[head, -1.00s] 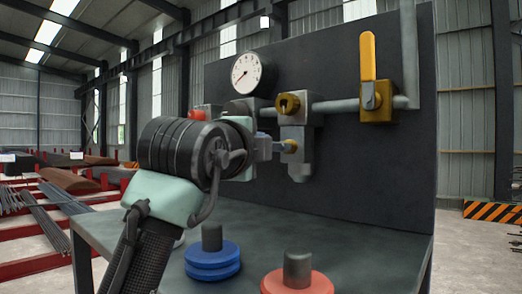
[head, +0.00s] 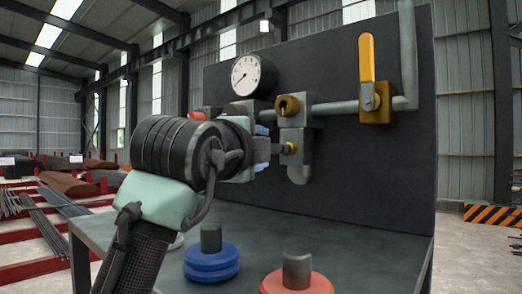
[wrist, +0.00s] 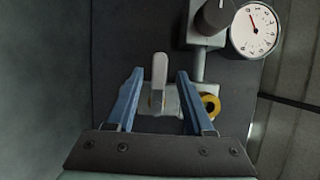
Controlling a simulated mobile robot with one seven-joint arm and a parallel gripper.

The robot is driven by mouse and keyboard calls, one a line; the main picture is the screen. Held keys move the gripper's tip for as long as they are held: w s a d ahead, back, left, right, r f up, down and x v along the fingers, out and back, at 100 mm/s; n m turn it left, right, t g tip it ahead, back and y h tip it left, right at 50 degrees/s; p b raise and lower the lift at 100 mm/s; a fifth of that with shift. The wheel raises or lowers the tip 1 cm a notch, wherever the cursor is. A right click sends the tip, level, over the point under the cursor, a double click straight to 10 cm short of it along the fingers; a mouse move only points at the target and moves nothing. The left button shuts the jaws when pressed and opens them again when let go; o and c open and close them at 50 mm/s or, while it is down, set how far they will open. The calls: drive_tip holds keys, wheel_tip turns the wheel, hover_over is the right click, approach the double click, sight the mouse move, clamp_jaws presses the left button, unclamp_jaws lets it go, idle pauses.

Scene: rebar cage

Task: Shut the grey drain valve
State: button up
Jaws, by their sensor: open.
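The grey drain valve's lever (wrist: 159,75) stands between the two blue fingers of my gripper (wrist: 158,95) in the wrist view. The fingers are open, with a gap visible on each side of the lever. My arm and wrist hide most of the lever there.
A pressure gauge (head: 253,75) and a brass port (head: 287,105) sit above my gripper. A yellow-handled valve (head: 367,60) is up at the right. A blue knob-topped disc stack (head: 212,260) and a red one (head: 297,280) stand on the bench.

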drive_tip(key=b+v, duration=0.5)
drive_tip(key=v, duration=0.7)
drive_tip(key=shift+s+f, duration=0.15)
